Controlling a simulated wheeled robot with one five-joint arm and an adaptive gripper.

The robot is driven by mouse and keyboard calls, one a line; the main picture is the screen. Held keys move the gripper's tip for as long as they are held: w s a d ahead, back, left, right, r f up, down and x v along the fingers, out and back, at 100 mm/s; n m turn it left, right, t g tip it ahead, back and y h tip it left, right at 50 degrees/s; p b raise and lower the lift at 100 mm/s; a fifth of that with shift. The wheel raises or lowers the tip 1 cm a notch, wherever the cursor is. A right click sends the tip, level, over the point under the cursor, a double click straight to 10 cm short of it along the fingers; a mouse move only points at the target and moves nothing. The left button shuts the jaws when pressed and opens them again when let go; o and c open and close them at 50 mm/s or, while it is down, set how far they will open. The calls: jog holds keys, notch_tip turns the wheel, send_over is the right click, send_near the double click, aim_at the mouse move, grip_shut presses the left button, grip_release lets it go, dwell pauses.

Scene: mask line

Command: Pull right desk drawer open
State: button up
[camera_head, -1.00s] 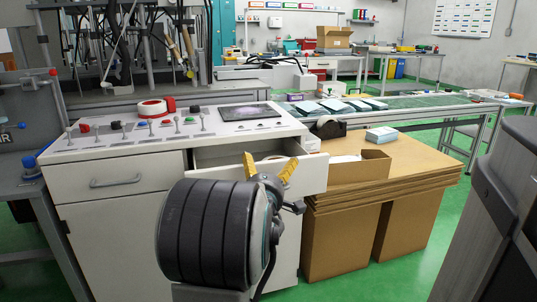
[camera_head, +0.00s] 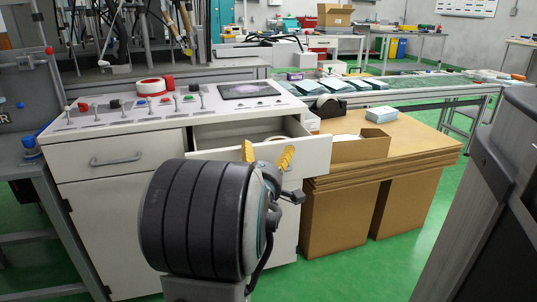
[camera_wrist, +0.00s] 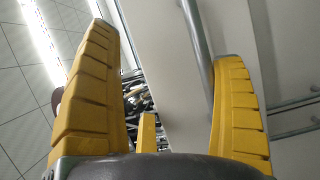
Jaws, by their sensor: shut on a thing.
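The right desk drawer (camera_head: 314,155) is white and stands partly open under the control-panel desk (camera_head: 90,138). Its inside shows in the head view, with a pale round object (camera_head: 277,139) partly visible in it. My gripper (camera_head: 267,158) is at the drawer front, its yellow fingers pointing up and away from me. In the wrist view, the grey bar handle (camera_wrist: 197,50) runs between the two yellow fingers, close to the right one, along the white drawer front (camera_wrist: 168,75). My gripper is shut on this handle. My arm hides the handle and much of the drawer front in the head view.
A closed left drawer (camera_head: 118,160) with a grey handle is beside it. A cardboard stack (camera_head: 400,150) with an open box (camera_head: 358,149) stands close on the right. A dark grey machine (camera_head: 490,190) is at the far right. Green floor (camera_head: 375,265) is free between them.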

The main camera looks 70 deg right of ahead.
jog(key=shift+s+a+r, duration=0.15)
jog(key=shift+a+r, duration=0.1)
jog(key=shift+a, duration=0.55)
jog(key=shift+s+a+r, duration=0.15)
jog(key=shift+a+r, duration=0.1)
jog(key=shift+a, duration=0.55)
jog(key=c, duration=0.4)
jog(key=shift+s+a+f, duration=0.25)
jog(key=shift+a+f, duration=0.2)
jog(key=shift+a, duration=0.35)
jog(key=shift+f, duration=0.1)
